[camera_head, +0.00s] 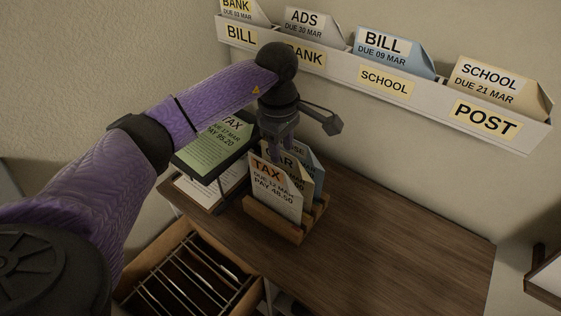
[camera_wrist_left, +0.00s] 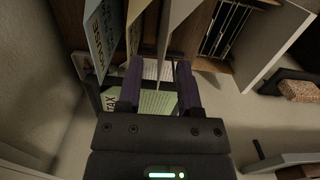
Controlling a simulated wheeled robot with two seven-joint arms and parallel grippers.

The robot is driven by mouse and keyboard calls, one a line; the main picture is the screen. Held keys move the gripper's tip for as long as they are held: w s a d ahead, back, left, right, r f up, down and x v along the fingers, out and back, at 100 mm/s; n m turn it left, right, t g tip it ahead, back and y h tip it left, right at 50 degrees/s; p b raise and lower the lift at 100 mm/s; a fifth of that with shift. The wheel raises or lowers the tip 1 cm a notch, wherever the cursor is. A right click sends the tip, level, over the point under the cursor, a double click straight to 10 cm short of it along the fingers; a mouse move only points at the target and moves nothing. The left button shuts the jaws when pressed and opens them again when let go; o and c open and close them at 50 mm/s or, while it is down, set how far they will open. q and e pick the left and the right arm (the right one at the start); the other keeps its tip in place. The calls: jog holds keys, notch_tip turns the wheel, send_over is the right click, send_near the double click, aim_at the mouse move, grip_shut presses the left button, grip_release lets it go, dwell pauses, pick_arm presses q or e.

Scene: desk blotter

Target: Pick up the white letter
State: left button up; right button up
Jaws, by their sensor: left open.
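The white letter (camera_head: 275,190), marked TAX, DUE 12 MAR, PAY 48.50, stands upright at the front of a small wooden rack (camera_head: 291,229). A cream letter marked CAR and a blue letter (camera_head: 317,171) stand behind it, partly hidden. My left gripper (camera_head: 284,148) is just above the rack's letters, pointing down. In the left wrist view, its fingers (camera_wrist_left: 158,80) are apart, and a pale letter (camera_wrist_left: 176,30), seen nearly edge-on, reaches into the space between them. I cannot tell whether either finger touches it. The blue letter (camera_wrist_left: 101,33) lies left of the fingers there.
A green TAX letter (camera_head: 213,142) lies on a dark stand left of the rack. A wall holder (camera_head: 431,105) labelled BILL, BANK, SCHOOL and POST holds several letters. A wooden box with a wire file rack (camera_head: 188,275) is at the desk's front left. The desk's right side (camera_head: 400,240) is clear.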

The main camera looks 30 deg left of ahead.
aim_at(279, 179)
pick_arm(q)
jog(key=shift+y, duration=0.3)
jog(key=f, duration=0.3)
jog(key=f+b, duration=0.1)
jog(key=f, duration=0.1)
jog(key=f+b, duration=0.1)
jog(key=f, duration=0.2)
jog(key=shift+s+a+f, duration=0.1)
jog(key=shift+s+f, duration=0.25)
jog(key=shift+s, duration=0.05)
jog(key=shift+f, duration=0.4)
grip_shut()
pick_arm(e)
jog(key=shift+s+d+f, duration=0.2)
jog(key=shift+s+f, duration=0.1)
jog(key=shift+f, duration=0.15)
jog(key=shift+s+d+f, duration=0.15)
jog(key=shift+s+f, duration=0.15)
jog(key=shift+f, duration=0.15)
